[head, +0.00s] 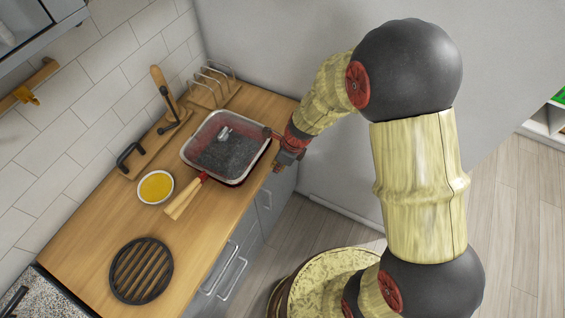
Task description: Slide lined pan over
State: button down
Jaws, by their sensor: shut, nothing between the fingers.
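The lined pan (185,150) is a squarish dish with a pale, glossy rim, reddish lower sides and dark grey grainy contents. It sits on the wooden counter near the wall end. A small light scoop-like object (224,134) lies in it. A cream handle with a red neck (182,201) reaches from its near side toward the front left. My gripper (278,167) is shut and empty, pointing down just right of the pan at the counter's front edge. I cannot tell whether it touches the pan.
The wooden counter (95,228) carries a yellow-filled bowl (155,187), a round dark slatted trivet (141,270), a wire rack (213,85) and a wooden board (150,150) with dark handles. Bare counter lies between bowl and trivet. A grey wall (270,50) closes the far end.

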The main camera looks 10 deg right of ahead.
jog(key=shift+w+a+r, duration=0.15)
jog(key=shift+w+a, duration=0.35)
jog(key=shift+a, duration=0.25)
jog(key=shift+w+a+r, duration=0.1)
jog(key=shift+w+a, duration=0.35)
jog(key=shift+a, duration=0.3)
jog(key=w+a+p, duration=0.1)
jog(key=a, duration=0.1)
jog(key=w+a+p, duration=0.1)
jog(key=a+p, duration=0.1)
jog(key=w+a+p, duration=0.1)
jog(key=a+p, duration=0.1)
jog(key=shift+w+r, duration=0.2)
jog(key=shift+w, duration=0.05)
jog(key=shift+w+a+f, duration=0.15)
jog(key=shift+w+a, duration=0.15)
jog(key=shift+a, duration=0.15)
jog(key=shift+d, duration=0.1)
